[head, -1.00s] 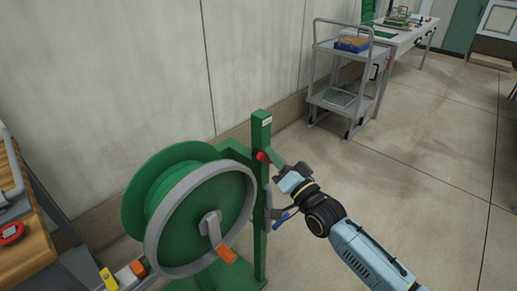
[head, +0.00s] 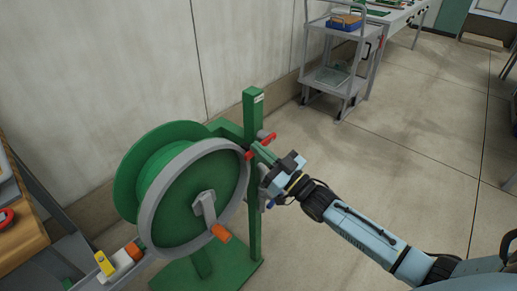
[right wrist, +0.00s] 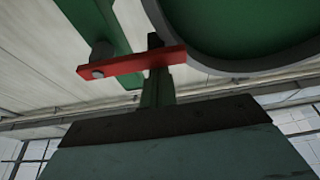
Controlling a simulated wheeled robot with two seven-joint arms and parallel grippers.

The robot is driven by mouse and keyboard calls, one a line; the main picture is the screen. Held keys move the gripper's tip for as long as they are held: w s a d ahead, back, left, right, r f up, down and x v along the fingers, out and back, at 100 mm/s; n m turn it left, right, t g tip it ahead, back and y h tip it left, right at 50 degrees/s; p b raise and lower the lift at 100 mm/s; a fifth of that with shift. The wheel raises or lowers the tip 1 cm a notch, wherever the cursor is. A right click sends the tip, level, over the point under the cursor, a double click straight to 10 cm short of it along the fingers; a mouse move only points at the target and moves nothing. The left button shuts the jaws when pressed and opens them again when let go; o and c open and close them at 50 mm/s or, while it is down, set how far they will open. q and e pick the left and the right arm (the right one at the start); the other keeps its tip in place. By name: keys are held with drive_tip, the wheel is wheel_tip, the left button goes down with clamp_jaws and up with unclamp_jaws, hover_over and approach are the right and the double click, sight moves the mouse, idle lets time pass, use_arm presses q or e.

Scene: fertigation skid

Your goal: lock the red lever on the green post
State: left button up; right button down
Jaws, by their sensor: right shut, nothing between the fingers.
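The green post (head: 254,190) stands upright beside the reel. The red lever (head: 267,137) is near its upper part, with a red portion showing on each side of my fingers. In the right wrist view the red lever (right wrist: 130,62) lies crosswise, with a round pivot bolt at its left end next to a green upright. My right gripper (head: 260,151) is shut and empty, its narrow fingers at the lever. In the wrist view the fingertips (right wrist: 156,44) overlap the lever; whether they touch it I cannot tell. My left gripper is out of view.
A green reel with a grey rim (head: 190,195) and orange-handled crank (head: 220,233) stands left of the post. A wooden bench (head: 22,235) is at left, a grey cart (head: 335,80) behind. Floor at right is clear.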

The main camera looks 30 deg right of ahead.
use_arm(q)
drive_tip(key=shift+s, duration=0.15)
use_arm(e)
drive_tip(key=shift+f+n, duration=0.1)
drive_tip(key=shift+n, duration=0.2)
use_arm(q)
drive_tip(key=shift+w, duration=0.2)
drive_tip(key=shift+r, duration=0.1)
use_arm(e)
drive_tip(key=shift+s, duration=0.1)
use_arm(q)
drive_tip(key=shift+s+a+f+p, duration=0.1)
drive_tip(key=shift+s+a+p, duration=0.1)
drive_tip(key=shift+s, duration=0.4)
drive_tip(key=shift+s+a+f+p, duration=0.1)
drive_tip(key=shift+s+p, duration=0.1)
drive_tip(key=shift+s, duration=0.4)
use_arm(e)
drive_tip(key=v, duration=1.3)
drive_tip(key=shift+s+d, duration=0.1)
